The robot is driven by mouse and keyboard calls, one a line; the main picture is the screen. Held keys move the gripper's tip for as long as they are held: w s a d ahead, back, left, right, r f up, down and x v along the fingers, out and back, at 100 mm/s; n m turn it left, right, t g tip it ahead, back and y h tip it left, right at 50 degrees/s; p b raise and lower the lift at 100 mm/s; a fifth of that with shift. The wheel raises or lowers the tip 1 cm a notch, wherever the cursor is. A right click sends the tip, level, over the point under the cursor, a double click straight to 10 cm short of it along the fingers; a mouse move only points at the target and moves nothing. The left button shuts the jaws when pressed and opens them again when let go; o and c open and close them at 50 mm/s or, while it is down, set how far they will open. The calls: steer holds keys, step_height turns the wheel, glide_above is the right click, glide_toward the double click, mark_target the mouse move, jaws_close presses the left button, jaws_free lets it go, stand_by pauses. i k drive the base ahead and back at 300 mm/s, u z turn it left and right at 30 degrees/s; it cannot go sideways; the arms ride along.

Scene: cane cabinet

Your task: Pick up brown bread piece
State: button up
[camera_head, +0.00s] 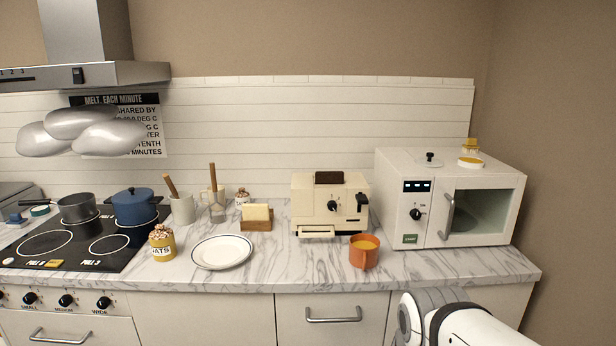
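A dark brown slice, which looks like the brown bread piece (329,178), sticks up from the top of the cream toaster (306,205). Only its upper part shows; the rest is hidden inside the toaster. The toaster stands on the marble counter near the wall, with a dark knob on its front and a lever at its right side. Part of my white arm shows at the bottom right, in front of the counter. My gripper is not in view, and nothing is seen touching the bread.
An orange mug (364,252) stands in front of the toaster, to its right. A white microwave (400,175) is at the right. A white plate (222,252), a pale block on a brown holder (256,225) and a yellow jar (162,245) are left. The stove (75,258) holds pots.

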mark_target(330, 177)
steer(key=u, duration=0.15)
steer(key=i, duration=1.5)
steer(key=u, duration=0.2)
